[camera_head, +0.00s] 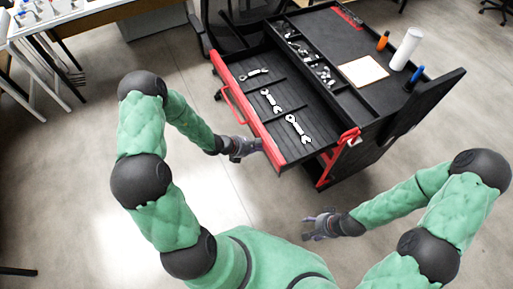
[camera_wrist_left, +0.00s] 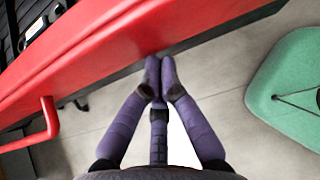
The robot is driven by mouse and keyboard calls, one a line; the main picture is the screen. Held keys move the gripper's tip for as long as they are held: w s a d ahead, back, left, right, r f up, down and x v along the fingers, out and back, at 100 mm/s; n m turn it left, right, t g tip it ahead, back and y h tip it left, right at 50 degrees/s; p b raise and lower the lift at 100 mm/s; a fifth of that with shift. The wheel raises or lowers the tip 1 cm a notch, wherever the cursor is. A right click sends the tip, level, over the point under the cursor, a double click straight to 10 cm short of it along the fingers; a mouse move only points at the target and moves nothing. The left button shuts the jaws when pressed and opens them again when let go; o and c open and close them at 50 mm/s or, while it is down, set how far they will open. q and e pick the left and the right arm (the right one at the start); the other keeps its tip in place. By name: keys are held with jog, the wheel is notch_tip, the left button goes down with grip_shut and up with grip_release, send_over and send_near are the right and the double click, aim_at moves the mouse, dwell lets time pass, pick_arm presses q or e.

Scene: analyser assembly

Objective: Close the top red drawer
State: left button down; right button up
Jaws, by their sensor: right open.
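The top red drawer stands pulled out of the black tool cart, its red front (camera_head: 240,103) facing left with a red handle (camera_head: 232,104). Several silver wrenches (camera_head: 271,100) lie in its black compartments. My left gripper (camera_head: 255,146) is at the near end of the drawer front, beyond the handle's lower end. In the left wrist view its purple fingers (camera_wrist_left: 161,75) are drawn together with nothing visible between them, right at the red front (camera_wrist_left: 110,62); whether they touch it I cannot tell. The handle (camera_wrist_left: 40,130) is to their left. My right gripper (camera_head: 312,226) is open and empty, low over the floor.
The cart top (camera_head: 350,45) holds a white cylinder (camera_head: 406,48), an orange bottle (camera_head: 382,41), a blue item (camera_head: 415,76) and a pale square (camera_head: 363,71). A black chair (camera_head: 228,35) stands behind the drawer. A white table (camera_head: 60,15) is at far left. The floor left of the drawer is clear.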

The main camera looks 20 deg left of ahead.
pick_arm(q)
jog(key=w+d+b, duration=0.1)
jog(key=w+d, duration=0.2)
jog(key=w, duration=0.1)
jog(key=w+d+b, duration=0.1)
jog(key=w+d, duration=0.3)
jog(key=w+d+b, duration=0.1)
jog(key=w+d, duration=0.3)
jog(key=w, duration=0.1)
jog(key=shift+d+b, duration=0.15)
jog(key=shift+b, duration=0.2)
jog(key=w+d, duration=0.3)
jog(key=w+d+p, duration=0.1)
jog(key=w+d, duration=0.2)
jog(key=w, duration=0.1)
jog(key=w+d+p, duration=0.1)
jog(key=w+d, duration=0.2)
jog(key=w, duration=0.1)
jog(key=shift+w+d+r, duration=0.1)
jog(key=shift+w+d, duration=0.15)
jog(key=shift+d, duration=0.05)
jog(key=shift+w+d+r, duration=0.1)
jog(key=shift+w+d, duration=0.05)
jog(key=shift+w, duration=0.15)
pick_arm(e)
jog(key=shift+w+d+f, duration=0.7)
jog(key=shift+w+f, duration=0.05)
jog(key=shift+w, duration=0.1)
